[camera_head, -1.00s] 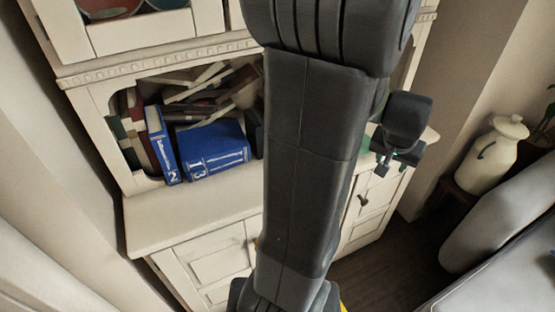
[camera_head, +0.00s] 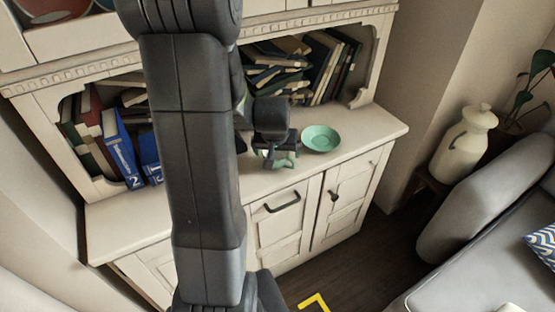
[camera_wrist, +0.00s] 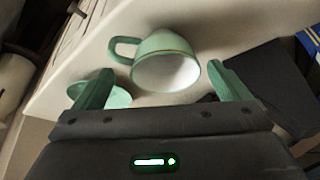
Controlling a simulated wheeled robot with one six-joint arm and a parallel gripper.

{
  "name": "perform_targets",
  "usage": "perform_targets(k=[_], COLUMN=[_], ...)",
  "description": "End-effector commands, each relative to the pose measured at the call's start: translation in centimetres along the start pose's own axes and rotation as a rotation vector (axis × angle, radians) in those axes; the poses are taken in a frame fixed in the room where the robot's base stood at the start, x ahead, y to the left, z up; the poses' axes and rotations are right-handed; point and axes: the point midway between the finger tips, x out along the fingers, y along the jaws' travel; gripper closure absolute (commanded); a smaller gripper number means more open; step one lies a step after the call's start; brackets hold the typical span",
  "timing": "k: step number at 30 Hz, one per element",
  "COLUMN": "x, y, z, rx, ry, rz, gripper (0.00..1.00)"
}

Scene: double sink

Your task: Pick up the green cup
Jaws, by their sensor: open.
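The green cup (camera_wrist: 160,62) lies in the wrist view between and just beyond my open fingers, its white inside facing the camera and its handle to the left. My gripper (camera_wrist: 165,88) is open, with one green finger on each side of the cup; I cannot tell whether either touches it. In the head view my gripper (camera_head: 280,155) is over the cabinet top, and the cup (camera_head: 284,163) is mostly hidden behind it.
A green saucer (camera_head: 321,138) stands on the cabinet top (camera_head: 374,134) right of the gripper; it also shows behind the left finger in the wrist view (camera_wrist: 118,97). Books (camera_head: 320,68) fill the shelf behind. A dark block (camera_wrist: 262,78) stands right of the cup.

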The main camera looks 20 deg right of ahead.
Motion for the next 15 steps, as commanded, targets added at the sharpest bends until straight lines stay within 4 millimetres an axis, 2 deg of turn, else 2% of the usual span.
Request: perform_targets(k=[9, 15], x=[3.5, 4.8], y=[-0.6, -0.6], z=[-0.4, -0.4], rx=[0.0, 0.0], ry=[-0.004, -0.001], rz=[0.0, 0.0], gripper=[0.05, 0.05])
